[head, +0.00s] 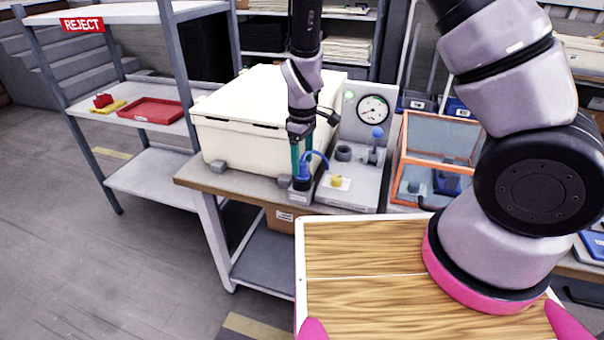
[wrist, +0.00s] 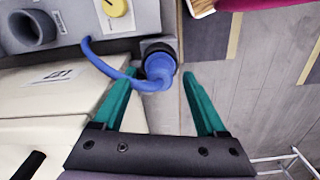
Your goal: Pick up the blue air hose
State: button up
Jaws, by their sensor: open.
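The blue air hose (head: 318,157) stands in a dark round holder at the left end of the grey test fixture, in the head view. In the wrist view the blue hose (wrist: 158,70) shows its round end in the dark socket, with a curved tail running left. My gripper (head: 302,158) points down over the hose, with teal fingers on either side of its upper part. In the wrist view my gripper (wrist: 160,82) is open, and the hose end lies between and just beyond the fingertips. I cannot tell whether either finger touches it.
The grey fixture (head: 352,190) with a gauge (head: 373,109) and yellow knob (head: 337,181) stands right of the hose. A large cream case (head: 250,150) stands close behind and left. An orange-framed box (head: 440,138) is further right. A red tray (head: 152,111) lies on the reject shelf.

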aim_at(302, 162)
jog(key=shift+f, duration=0.85)
grip_shut()
notch_tip(302, 162, up, 10)
jog(key=shift+r, duration=0.1)
